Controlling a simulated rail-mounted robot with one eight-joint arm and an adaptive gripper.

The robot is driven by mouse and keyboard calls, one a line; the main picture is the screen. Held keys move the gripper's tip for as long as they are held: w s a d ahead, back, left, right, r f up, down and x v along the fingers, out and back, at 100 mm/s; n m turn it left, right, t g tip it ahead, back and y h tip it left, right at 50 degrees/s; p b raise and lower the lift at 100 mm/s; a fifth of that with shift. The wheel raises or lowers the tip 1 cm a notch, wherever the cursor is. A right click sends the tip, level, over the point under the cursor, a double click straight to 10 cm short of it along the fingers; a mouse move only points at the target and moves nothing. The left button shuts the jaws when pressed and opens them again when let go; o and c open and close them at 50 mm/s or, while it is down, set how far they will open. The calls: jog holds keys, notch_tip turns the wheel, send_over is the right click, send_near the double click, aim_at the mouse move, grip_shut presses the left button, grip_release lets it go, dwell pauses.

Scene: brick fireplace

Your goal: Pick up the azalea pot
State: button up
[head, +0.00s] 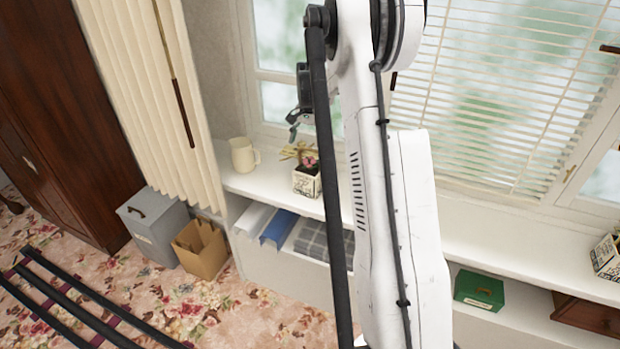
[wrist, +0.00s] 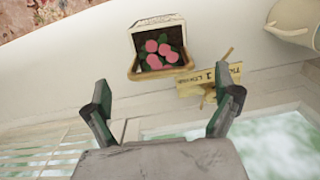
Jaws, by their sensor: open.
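The azalea pot (head: 306,183) is a small pale square pot with dark printing on its side and pink flowers on top. It stands on the white windowsill, close to the left of my arm. In the wrist view the pot (wrist: 158,22) has pink flowers with green leaves, dark soil and a tan rim facing the camera. My gripper (wrist: 166,92) is open and empty, its two fingers spread apart below the pot in that picture. In the head view my gripper (head: 293,124) is above the pot, partly hidden behind my arm.
A cream mug (head: 243,155) stands left of the pot; its side shows in the wrist view (wrist: 292,20). A yellow labelled tag with twigs (wrist: 208,80) lies beside the pot. The window glass and blinds (head: 515,90) rise behind.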

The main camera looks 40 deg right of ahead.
aim_at(310, 167)
jog(key=shift+f, duration=2)
jog(key=shift+c, duration=0.4)
jog(key=c, duration=1.8)
jog(key=shift+r, duration=0.15)
